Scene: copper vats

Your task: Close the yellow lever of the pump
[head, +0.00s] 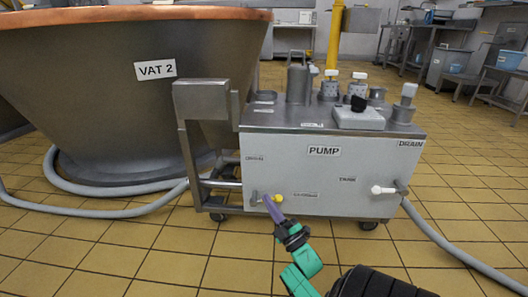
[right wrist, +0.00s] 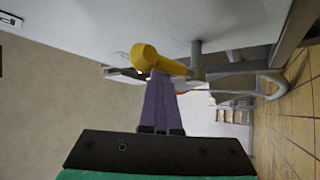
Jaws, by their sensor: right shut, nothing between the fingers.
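The pump (head: 320,172) is a grey wheeled box labelled PUMP. Its yellow lever (head: 278,198) is small and sits low on the left of the front face. In the right wrist view the yellow lever (right wrist: 160,62) is a short thick handle joined to a grey pipe fitting. My right gripper (head: 270,204) has purple fingers that are shut and empty, with the tips right at the lever. In the right wrist view the fingertips (right wrist: 159,76) overlap the lever's lower edge; I cannot tell whether they touch it. My left gripper is not in view.
A white-handled valve (head: 380,190) is on the pump's right front, with a grey hose (head: 450,250) running right. A large vat (head: 120,90) labelled VAT 2 stands left, with hoses (head: 100,203) on the floor. The tiled floor (head: 170,268) before the pump is clear.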

